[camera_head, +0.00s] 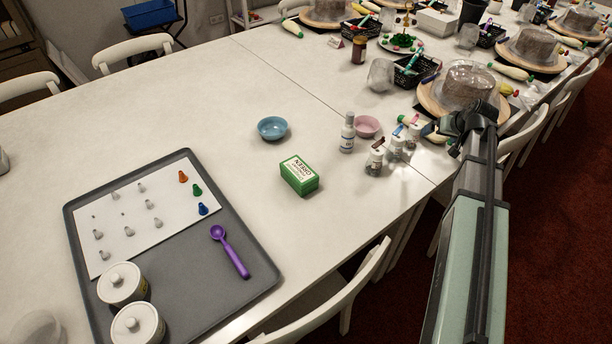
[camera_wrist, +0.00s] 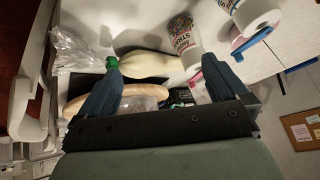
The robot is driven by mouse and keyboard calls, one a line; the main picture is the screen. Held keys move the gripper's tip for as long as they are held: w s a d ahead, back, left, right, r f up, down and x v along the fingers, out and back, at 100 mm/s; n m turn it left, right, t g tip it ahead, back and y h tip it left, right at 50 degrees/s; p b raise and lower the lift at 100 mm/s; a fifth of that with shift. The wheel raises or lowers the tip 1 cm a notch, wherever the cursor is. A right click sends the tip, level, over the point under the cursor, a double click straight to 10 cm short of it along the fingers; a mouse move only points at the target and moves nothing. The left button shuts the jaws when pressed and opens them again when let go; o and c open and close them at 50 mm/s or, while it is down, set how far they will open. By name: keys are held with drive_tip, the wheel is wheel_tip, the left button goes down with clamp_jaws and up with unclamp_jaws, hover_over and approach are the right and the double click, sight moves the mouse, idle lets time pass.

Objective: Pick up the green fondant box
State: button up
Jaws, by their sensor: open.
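The green fondant box (camera_head: 299,175) lies on the white table in the head view, right of the grey tray and in front of the blue bowl. Its top carries a white label. My gripper (camera_head: 466,122) is well to the right of the box, over the table's right side near a cake on a wooden turntable. In the wrist view my gripper (camera_wrist: 160,98) has its two fingers spread wide with nothing held between them. The box is not seen in the wrist view.
The grey tray (camera_head: 250,285) holds a purple scoop (camera_head: 230,251). A chair (camera_head: 335,300) stands at the front edge.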

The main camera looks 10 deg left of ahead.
drive_tip(key=a+r+n, duration=0.1)
drive_tip(key=a, duration=0.4)
drive_tip(key=a+r+n+g, duration=0.1)
drive_tip(key=a, duration=0.4)
drive_tip(key=w+a+r+n, duration=0.1)
drive_tip(key=a, duration=0.4)
drive_tip(key=shift+w+r+g+y, duration=0.1)
drive_tip(key=shift+r+g+y, duration=0.2)
drive_tip(key=s+a+n+g, duration=0.1)
drive_tip(key=s+a+n, duration=0.1)
drive_tip(key=a, duration=0.5)
wheel_tip(320, 180, up, 2)
drive_tip(key=n+g+h, duration=0.2)
drive_tip(key=n+g, duration=0.2)
hover_over(299, 169)
drive_tip(key=shift+s+f, duration=0.1)
drive_tip(key=shift+f, duration=6.3)
drive_tip(key=c, duration=1.2)
drive_tip(key=shift+r, duration=0.15)
drive_tip(key=shift+c, duration=0.2)
